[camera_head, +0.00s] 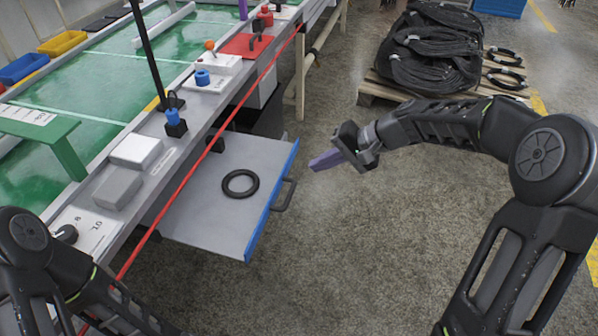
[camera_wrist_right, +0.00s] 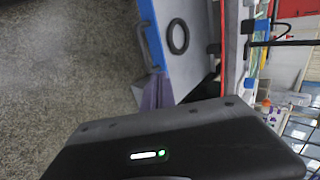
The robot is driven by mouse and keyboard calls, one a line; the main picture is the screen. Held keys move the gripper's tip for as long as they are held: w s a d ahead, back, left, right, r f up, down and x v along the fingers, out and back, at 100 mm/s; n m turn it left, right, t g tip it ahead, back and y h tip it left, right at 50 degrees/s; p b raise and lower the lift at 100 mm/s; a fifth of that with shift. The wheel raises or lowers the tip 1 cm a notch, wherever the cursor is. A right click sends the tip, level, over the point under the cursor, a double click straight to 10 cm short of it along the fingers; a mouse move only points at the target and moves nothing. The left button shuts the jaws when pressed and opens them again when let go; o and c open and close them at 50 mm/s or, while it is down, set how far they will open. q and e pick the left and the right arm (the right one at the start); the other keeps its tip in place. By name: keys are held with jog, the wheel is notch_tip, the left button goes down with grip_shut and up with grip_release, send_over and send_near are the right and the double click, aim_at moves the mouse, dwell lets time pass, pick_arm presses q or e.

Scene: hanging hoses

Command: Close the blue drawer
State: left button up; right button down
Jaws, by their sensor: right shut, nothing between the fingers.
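The blue drawer (camera_head: 271,205) stands pulled out from under the workbench, with its blue front edge facing right and a dark handle (camera_head: 286,194) on it. A black ring (camera_head: 240,183) lies flat on the drawer's grey surface. My right gripper (camera_head: 318,162) is shut and empty, its purple fingers just right of the drawer's far front corner, with a small gap visible in the head view. The right wrist view also shows the drawer front (camera_wrist_right: 151,32), the ring (camera_wrist_right: 178,37) and the purple fingers (camera_wrist_right: 155,92). My left arm enters at lower left; its gripper is out of sight.
The workbench (camera_head: 190,120) with a green top runs along the left. A red strap (camera_head: 197,155) stretches along its edge above the drawer. A pallet (camera_head: 384,97) with coiled black hoses stands at the back right. The floor right of the drawer is clear.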

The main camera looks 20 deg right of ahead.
jog(key=b+x, duration=0.1)
jog(key=x, duration=0.9)
pick_arm(q)
jog(key=shift+f, duration=0.65)
pick_arm(e)
jog(key=shift+a, duration=0.1)
